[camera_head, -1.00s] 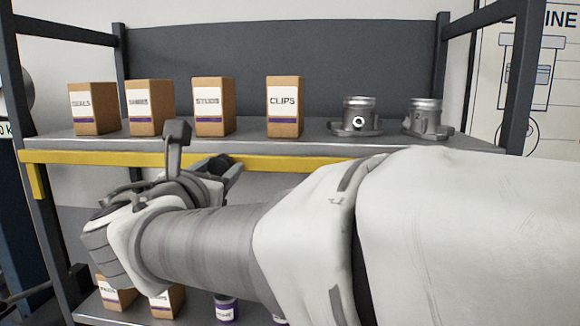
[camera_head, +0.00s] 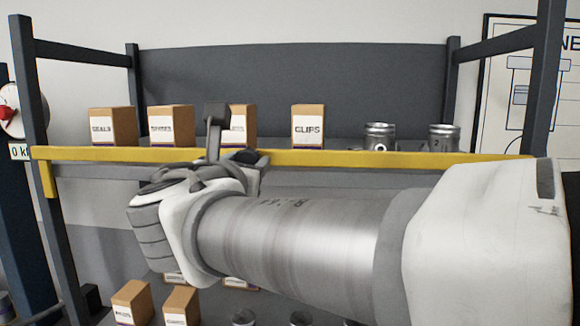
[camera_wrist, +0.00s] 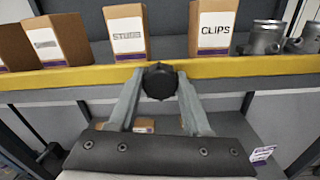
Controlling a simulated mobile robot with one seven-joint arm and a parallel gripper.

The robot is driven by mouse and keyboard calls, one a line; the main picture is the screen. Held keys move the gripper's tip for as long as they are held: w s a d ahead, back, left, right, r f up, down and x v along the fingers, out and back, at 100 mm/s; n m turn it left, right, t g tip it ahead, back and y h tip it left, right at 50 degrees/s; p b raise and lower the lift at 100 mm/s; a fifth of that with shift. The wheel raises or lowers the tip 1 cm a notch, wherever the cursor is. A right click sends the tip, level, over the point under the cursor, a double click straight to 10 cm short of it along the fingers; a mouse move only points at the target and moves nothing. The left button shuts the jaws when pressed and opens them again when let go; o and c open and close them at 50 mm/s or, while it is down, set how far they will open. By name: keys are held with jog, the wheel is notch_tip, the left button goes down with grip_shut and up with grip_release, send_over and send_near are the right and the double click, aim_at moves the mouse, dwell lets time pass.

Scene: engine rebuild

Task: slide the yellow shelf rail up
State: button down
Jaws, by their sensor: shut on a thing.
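The yellow shelf rail (camera_head: 370,158) runs along the front of the upper shelf. It stands high enough to cover the lower ends of the boxes and metal parts behind it in the head view. It also crosses the wrist view (camera_wrist: 240,68). A round black knob (camera_wrist: 160,81) sits on the front of the rail. My gripper (camera_wrist: 160,86) is shut on this knob, one finger on each side. In the head view my gripper (camera_head: 232,152) is at the rail, left of the middle, and my wrist partly hides its fingers and the knob.
Cardboard boxes, among them the CLIPS box (camera_head: 308,124), and metal engine parts (camera_head: 380,135) stand behind the rail. Dark posts (camera_head: 540,90) frame the rack. More boxes (camera_head: 132,303) stand on a lower shelf, under my arm.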

jog(key=shift+r, duration=0.4)
jog(key=c, duration=0.7)
grip_release()
jog(key=o, duration=0.4)
jog(key=shift+f, duration=0.15)
jog(key=shift+c, duration=0.2)
jog(key=shift+s+f, duration=0.1)
